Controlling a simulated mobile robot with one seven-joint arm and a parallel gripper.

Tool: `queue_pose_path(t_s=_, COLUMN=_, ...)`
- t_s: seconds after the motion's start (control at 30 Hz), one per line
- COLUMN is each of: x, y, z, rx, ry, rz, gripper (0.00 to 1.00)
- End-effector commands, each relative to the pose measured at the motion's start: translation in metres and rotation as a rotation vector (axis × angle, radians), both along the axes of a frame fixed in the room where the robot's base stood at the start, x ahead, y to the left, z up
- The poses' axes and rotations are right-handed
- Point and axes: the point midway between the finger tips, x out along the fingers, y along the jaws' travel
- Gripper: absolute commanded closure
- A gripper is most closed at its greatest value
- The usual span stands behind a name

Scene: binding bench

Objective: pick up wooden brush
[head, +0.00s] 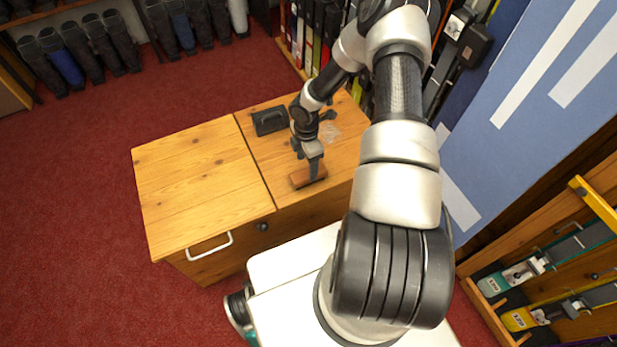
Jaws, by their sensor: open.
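The wooden brush (299,180) looks like a small reddish-brown block. It lies on the right part of the wooden bench top, near the front edge. My gripper (314,176) points down right at the brush and covers part of it. The jaws are open. The finger nearest the camera hides where the other finger is, so I cannot tell whether they touch the brush or straddle it.
A black block-like object (270,121) lies behind the brush on the bench (190,180). A small clear item (331,132) lies near my wrist. The bench's left half is bare. Boots on racks (90,50) stand at the back left; skis (560,310) lie at the right.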

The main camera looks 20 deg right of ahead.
Motion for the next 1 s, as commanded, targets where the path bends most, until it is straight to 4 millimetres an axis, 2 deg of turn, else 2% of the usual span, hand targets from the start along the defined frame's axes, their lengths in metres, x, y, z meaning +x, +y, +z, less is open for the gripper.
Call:
queue_pose_path(t_s=0.17, x=0.0, y=0.0, z=-0.012, rx=0.0, ry=0.0, rz=-0.002, gripper=0.38)
queue_pose_path(t_s=0.5, x=-0.003, y=-0.004, z=-0.057, rx=0.001, ry=0.0, rz=-0.002, gripper=0.38)
queue_pose_path(t_s=0.8, x=-0.003, y=-0.005, z=-0.06, rx=-0.001, ry=-0.001, rz=-0.001, gripper=0.38)
queue_pose_path(t_s=1.0, x=-0.003, y=-0.005, z=-0.06, rx=0.0, ry=-0.001, rz=-0.001, gripper=0.71)
